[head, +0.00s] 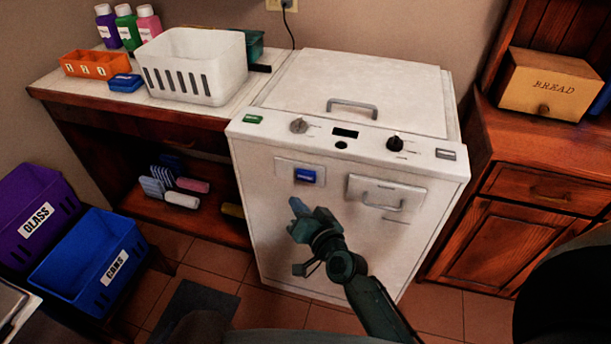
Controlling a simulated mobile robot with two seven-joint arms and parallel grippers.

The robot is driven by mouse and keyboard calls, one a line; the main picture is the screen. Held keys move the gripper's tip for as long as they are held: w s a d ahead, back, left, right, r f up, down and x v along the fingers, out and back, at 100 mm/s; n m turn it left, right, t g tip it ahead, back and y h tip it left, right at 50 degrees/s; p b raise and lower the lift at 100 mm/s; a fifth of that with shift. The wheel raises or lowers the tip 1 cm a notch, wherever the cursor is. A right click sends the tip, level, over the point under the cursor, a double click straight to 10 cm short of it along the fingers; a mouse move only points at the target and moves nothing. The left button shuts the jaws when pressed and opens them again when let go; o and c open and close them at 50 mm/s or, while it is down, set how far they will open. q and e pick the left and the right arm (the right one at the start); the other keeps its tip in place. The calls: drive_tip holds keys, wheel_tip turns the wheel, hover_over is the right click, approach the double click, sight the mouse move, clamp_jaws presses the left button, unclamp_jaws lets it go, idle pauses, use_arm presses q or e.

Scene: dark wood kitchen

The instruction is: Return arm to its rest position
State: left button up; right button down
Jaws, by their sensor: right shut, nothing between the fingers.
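My right gripper (298,207) is in front of the white washing machine (350,90), below its blue latch (305,175). It is shut and empty, its fingers pointing up and to the left. My right arm (375,300) reaches in from the bottom of the head view, right of centre. I cannot tell whether the gripper touches the machine's front. The lid with its grey handle (352,107) on top of the machine is closed. My left gripper is not in view.
A white basket (192,62), an orange box (95,65) and several bottles stand on the left counter. Purple (38,215) and blue (88,262) bins stand at lower left. A wooden cabinet (535,190) with a bread box (550,82) is at right. Tiled floor shows in front.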

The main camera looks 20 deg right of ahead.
drive_tip(key=shift+s, duration=0.1)
idle(0.3)
use_arm(q)
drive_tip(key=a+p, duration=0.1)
drive_tip(key=p, duration=0.1)
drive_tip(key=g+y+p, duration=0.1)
drive_tip(key=p, duration=0.1)
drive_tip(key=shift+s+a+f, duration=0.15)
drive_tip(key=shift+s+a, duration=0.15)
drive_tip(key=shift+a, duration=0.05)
use_arm(e)
drive_tip(key=s+f+n+g, duration=0.2)
drive_tip(key=s+n+g, duration=0.3)
drive_tip(key=s, duration=1.5)
drive_tip(key=n, duration=0.3)
drive_tip(key=shift+s+d, duration=0.2)
drive_tip(key=shift+s, duration=0.2)
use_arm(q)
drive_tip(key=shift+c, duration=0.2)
use_arm(e)
drive_tip(key=shift+f, duration=0.1)
